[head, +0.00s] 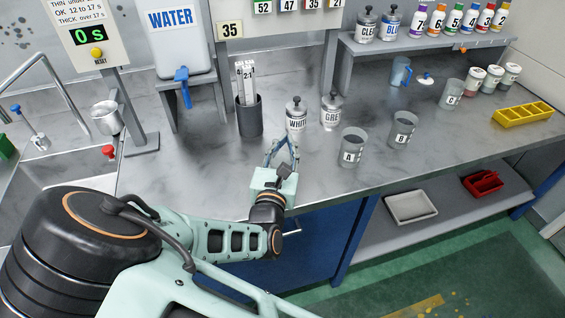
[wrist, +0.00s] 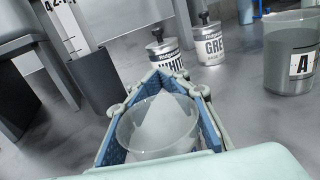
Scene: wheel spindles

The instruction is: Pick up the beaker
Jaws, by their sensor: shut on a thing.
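My gripper (head: 283,150) is over the front middle part of the counter, in front of the WHITE tin. In the wrist view its blue-padded fingers (wrist: 168,84) close around a clear, see-through beaker (wrist: 158,128) with a round rim. The gripper is shut on this beaker. In the head view the beaker is hard to make out between the fingers and my wrist. I cannot tell whether its base touches the counter. Grey beakers A (head: 353,148), B (head: 403,130) and C (head: 451,94) stand upright to the right, apart from my gripper.
The WHITE tin (head: 296,116) and GREY tin (head: 332,108) stand just beyond my gripper. A dark holder (head: 249,118) with strips stands left of them. The sink (head: 65,180) is at left. A yellow rack (head: 523,114) lies at far right.

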